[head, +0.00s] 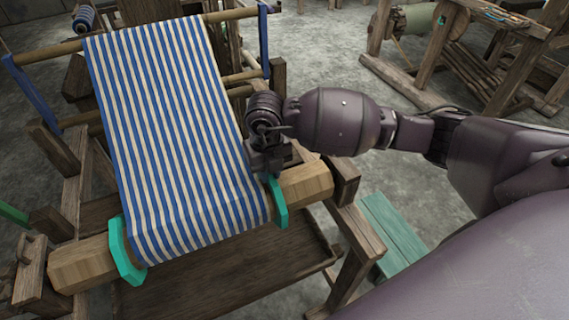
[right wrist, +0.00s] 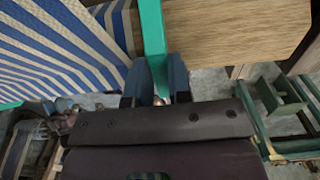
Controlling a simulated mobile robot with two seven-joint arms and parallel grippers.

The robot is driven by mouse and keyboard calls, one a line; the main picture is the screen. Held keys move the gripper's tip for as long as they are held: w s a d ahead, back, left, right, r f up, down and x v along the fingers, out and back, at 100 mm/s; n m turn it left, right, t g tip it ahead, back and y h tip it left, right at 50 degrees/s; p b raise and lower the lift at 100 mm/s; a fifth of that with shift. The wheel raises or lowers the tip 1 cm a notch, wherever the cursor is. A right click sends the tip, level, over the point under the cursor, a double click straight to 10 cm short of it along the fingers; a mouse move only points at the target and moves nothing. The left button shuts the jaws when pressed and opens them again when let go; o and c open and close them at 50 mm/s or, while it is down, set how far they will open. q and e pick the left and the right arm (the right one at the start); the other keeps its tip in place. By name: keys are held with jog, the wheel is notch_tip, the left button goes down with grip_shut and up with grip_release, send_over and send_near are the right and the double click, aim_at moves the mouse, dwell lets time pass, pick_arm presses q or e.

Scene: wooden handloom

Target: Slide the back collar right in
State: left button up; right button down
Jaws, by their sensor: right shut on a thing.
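The right collar (head: 279,203) is a teal plate around the wooden beam (head: 305,184), just right of the striped cloth's right edge. In the right wrist view the collar (right wrist: 152,40) stands between my two fingers, with the blue-and-white cloth (right wrist: 60,45) close on its left and bare beam (right wrist: 215,35) on its right. My right gripper (head: 270,172) is shut on the collar's upper edge; it also shows in the right wrist view (right wrist: 156,84). A second teal collar (head: 122,256) sits at the cloth's left edge. My left gripper is not in view.
The beam's right end rests by a wooden frame post (head: 345,178). A teal bench (head: 393,232) stands to the right below. A wooden board (head: 220,275) lies under the beam. Another wooden loom frame (head: 470,60) stands at the upper right, with open floor between.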

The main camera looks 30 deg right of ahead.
jog(key=shift+a, duration=0.2)
jog(key=c, duration=1)
grip_release()
jog(key=shift+a, duration=0.15)
jog(key=shift+c, duration=0.2)
jog(key=shift+r, duration=0.1)
notch_tip(320, 180, up, 11)
jog(key=p, duration=0.1)
jog(key=shift+f, duration=0.2)
